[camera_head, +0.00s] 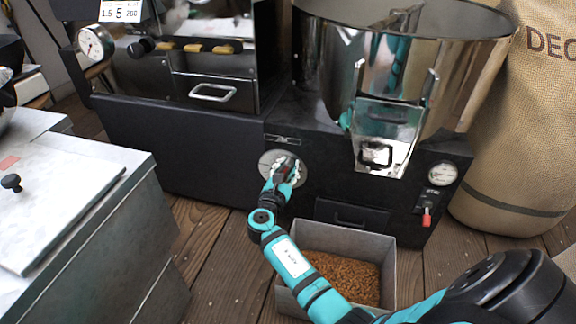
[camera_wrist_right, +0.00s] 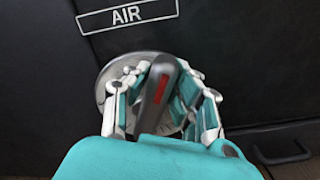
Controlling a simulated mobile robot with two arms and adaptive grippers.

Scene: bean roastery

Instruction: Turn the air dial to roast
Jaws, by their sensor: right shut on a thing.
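The air dial is a round silver plate (camera_head: 268,160) with a dark knob, low on the black front of the roaster. In the right wrist view the dark knob (camera_wrist_right: 156,92) carries a red mark and stands tilted, its upper end leaning right. My right gripper (camera_head: 284,172) is shut on the knob, with its fingers on both sides of it; it also shows in the right wrist view (camera_wrist_right: 160,100). An AIR label (camera_wrist_right: 127,14) sits above the dial. The dial's position markings are hidden or too small to read. My left gripper is not in view.
A metal bin of brown beans (camera_head: 345,275) stands on the wooden floor below my right arm. A gauge (camera_head: 442,174) and a red-handled lever (camera_head: 426,218) are at right. A steel hopper (camera_head: 440,75) rises above. A grey cabinet (camera_head: 140,225) stands at left.

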